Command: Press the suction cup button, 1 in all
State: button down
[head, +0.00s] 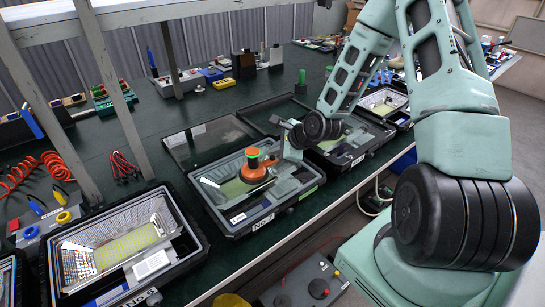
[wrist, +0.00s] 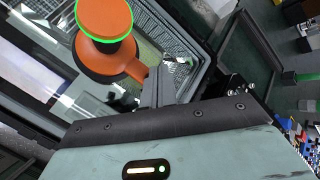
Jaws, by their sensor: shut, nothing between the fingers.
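The suction cup (head: 252,166) is orange with a round top and a bright green ring. It stands on the glass of the open middle floodlight housing (head: 232,222). In the wrist view the suction cup (wrist: 108,58) shows its round orange cap, green ring, dark neck and orange base with a side lever. My gripper (wrist: 156,82) is shut and empty, its fingers beside the lever end. I cannot tell whether they touch it. In the head view my wrist is to the right of the cup, above the housing, and the fingertips are hard to make out.
Another open housing (head: 66,262) stands at the front left, and more stand to the right along the bench (head: 150,130). Grey frame posts rise at the left. Red coiled hoses (head: 30,172) lie at the left, with tools and small boxes at the back.

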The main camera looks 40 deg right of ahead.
aim_at(276, 160)
jog(key=shift+f, duration=0.5)
dwell(0.7)
jog(key=shift+r, duration=0.1)
jog(key=shift+r+p, duration=0.75)
jog(key=shift+r, duration=0.1)
notch_tip(276, 160, up, 5)
jog(key=p, duration=0.5)
dwell(0.8)
